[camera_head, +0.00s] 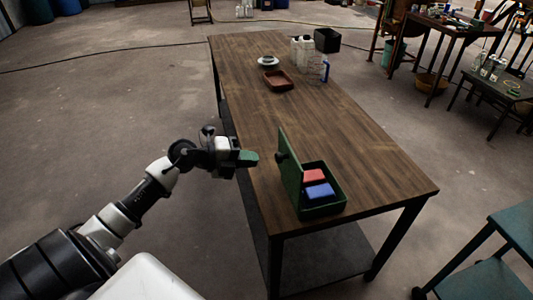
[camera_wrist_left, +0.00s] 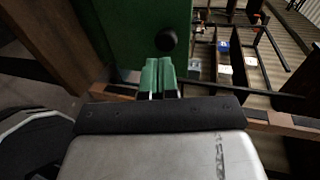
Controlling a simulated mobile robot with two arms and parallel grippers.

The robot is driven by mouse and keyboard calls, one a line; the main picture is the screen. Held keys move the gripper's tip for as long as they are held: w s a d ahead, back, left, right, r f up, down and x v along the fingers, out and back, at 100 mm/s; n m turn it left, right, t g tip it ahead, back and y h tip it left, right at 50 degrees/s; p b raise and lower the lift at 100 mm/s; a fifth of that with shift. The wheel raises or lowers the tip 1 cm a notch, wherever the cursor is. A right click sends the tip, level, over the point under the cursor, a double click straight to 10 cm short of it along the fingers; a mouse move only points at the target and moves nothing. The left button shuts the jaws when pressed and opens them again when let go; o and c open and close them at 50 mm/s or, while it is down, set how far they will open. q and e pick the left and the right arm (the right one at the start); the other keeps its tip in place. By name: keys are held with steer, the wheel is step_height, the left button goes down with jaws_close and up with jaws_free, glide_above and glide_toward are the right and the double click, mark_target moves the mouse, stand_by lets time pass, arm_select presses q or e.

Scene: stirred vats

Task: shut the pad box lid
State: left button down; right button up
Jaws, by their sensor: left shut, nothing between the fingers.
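The green pad box (camera_head: 325,209) stands near the front end of the wooden table. Its lid (camera_head: 290,172) is open and stands about upright on the box's left side. A dark round knob (camera_head: 281,156) is on the lid's outer face. A red pad (camera_head: 313,175) and a blue pad (camera_head: 319,191) lie inside. My left gripper (camera_head: 256,158) is shut and empty, just left of the lid and apart from it in the head view. In the left wrist view, the green fingertips (camera_wrist_left: 158,72) point at the lid (camera_wrist_left: 125,28), below and left of the knob (camera_wrist_left: 167,40). My right gripper is not in view.
The wooden table (camera_head: 365,165) is clear behind and right of the box. Farther back are a brown tray (camera_head: 279,86), a white dish (camera_head: 267,61), white bottles (camera_head: 303,50) and a black bin (camera_head: 327,40). A teal table (camera_head: 515,225) stands at the right.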

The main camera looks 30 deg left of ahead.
mark_target(276, 156)
arm_select(q)
steer(key=shift+w+d+p, duration=0.45)
steer(key=shift+w+d, duration=1)
steer(key=shift+w, duration=0.2)
steer(key=shift+r, duration=0.1)
